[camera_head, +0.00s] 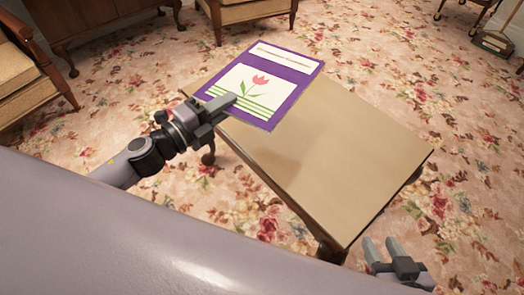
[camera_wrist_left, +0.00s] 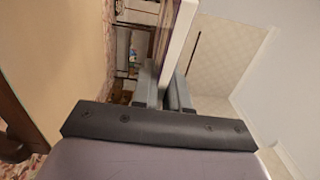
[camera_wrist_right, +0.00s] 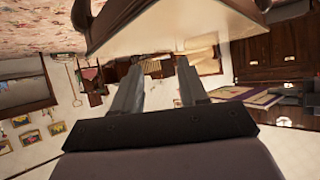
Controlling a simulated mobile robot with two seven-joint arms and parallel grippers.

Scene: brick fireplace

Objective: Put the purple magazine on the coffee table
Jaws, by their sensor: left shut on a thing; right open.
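The purple magazine (camera_head: 262,85), with a pink tulip on a white panel, is over the far left end of the coffee table (camera_head: 330,165) in the head view. My left gripper (camera_head: 226,103) is shut on its near left edge. The left wrist view shows the magazine (camera_wrist_left: 178,35) edge-on between the fingers (camera_wrist_left: 163,92), with a gap between it and the tabletop (camera_wrist_left: 50,50). The magazine (camera_wrist_right: 262,97) also shows in the right wrist view. My right gripper (camera_head: 385,255) is open and empty, beside the table's near right corner.
The visible tabletop is bare. An armchair (camera_head: 20,70) stands at the left and another seat (camera_head: 250,12) is behind the table. A wooden cabinet (camera_head: 90,25) is at the back left. Floral carpet around the table is open.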

